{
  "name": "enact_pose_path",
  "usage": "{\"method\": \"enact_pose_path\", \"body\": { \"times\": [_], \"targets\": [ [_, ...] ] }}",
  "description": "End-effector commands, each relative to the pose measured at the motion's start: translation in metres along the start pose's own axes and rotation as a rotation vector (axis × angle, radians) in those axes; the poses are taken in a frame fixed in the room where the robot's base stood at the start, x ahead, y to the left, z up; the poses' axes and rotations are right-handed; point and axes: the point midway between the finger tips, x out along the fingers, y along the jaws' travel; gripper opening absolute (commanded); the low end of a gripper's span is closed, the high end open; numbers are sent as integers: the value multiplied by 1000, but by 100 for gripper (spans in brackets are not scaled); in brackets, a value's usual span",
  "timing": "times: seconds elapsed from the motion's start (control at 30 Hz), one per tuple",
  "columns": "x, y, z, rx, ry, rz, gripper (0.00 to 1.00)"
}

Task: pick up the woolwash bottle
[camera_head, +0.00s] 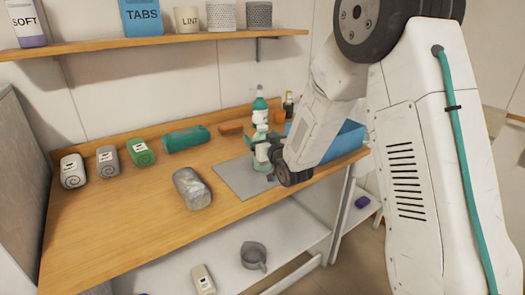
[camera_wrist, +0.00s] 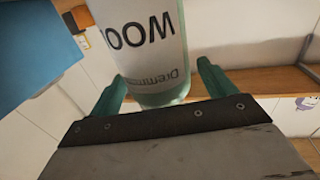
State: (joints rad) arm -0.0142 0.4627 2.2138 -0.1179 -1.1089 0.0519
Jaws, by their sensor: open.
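The woolwash bottle (camera_head: 260,117) is pale green with a white label and a teal top. In the head view it stands upright over the grey mat (camera_head: 233,180) on the wooden counter. In the wrist view the bottle (camera_wrist: 140,40), with part of "WOO" readable upside down, lies between the two teal fingers of my gripper (camera_wrist: 160,74). A gap shows on the right side; contact on the left cannot be told. My gripper (camera_head: 265,152) is open and low at the bottle in the head view, hiding part of it.
A blue bin (camera_head: 348,138) stands right of the bottle, behind my arm. A teal roll (camera_head: 186,139), an orange-brown block (camera_head: 230,128) and a small dark bottle (camera_head: 288,104) are near. A grey wrapped bundle (camera_head: 191,188) lies left of the mat. The counter's front left is clear.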

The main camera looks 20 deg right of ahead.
Motion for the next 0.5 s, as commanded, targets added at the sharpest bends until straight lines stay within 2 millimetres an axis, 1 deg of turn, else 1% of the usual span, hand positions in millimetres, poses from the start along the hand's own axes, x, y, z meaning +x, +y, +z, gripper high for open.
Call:
{"method": "enact_pose_path", "body": {
  "times": [0.23,0.27,0.3,0.37,0.4,0.43,0.5],
  "targets": [
    [2,0,0,0,0,0,83],
    [2,0,0,0,0,0,74],
    [2,0,0,0,0,0,63],
    [2,0,0,0,0,0,46],
    [2,0,0,0,0,1,35],
    [2,0,0,0,0,1,32],
    [2,0,0,0,0,1,32]
  ]
}}
